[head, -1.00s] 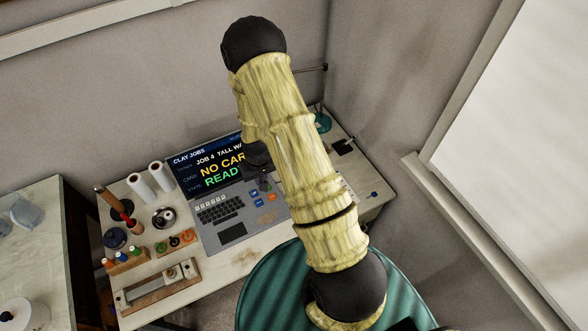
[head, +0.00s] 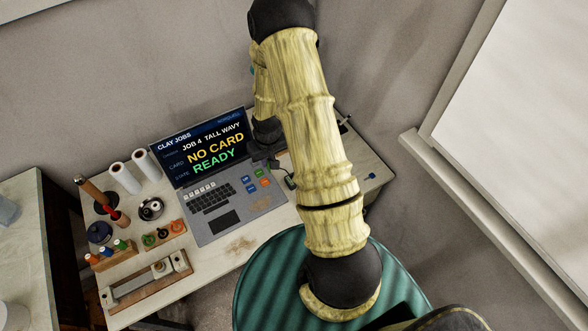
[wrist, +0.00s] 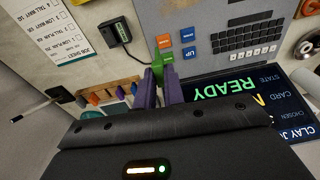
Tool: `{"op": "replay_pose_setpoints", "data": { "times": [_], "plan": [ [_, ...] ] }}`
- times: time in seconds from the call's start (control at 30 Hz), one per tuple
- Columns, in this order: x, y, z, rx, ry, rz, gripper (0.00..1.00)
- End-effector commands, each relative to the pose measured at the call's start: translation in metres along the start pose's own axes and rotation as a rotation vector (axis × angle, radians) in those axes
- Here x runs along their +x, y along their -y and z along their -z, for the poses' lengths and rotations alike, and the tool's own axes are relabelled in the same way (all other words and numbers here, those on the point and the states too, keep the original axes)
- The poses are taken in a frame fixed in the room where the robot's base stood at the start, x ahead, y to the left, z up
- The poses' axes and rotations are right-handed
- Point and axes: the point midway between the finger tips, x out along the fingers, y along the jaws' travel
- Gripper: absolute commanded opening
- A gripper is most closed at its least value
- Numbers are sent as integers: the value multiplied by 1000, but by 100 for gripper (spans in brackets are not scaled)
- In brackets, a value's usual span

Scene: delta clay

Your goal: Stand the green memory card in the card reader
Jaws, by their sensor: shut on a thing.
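The green memory card (wrist: 157,67) is pinched between the purple fingertips of my gripper (wrist: 159,82) in the wrist view. Its lower part is hidden by the fingers. The card and reader are apart.
The laptop (head: 225,217) reads "NO CARD" and "READY". A rack with coloured cards (wrist: 105,90) stands left of my fingers in the wrist view. A printed sheet (wrist: 60,30) lies near the reader. Tools and rolls crowd the desk's left side.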

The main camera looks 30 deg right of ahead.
Motion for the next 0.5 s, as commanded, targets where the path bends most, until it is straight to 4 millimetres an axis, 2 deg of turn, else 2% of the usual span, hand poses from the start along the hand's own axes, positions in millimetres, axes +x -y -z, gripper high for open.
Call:
{"op": "replay_pose_setpoints", "data": {
  "times": [0.03,0.2,0.33,0.5],
  "plan": [
    [18,-12,-3,3,-3,1,0],
    [37,-45,-12,-7,-4,-4,0],
    [47,-68,-19,-15,-7,-14,0],
    [50,-84,-24,-23,-9,-25,0]
  ]
}}
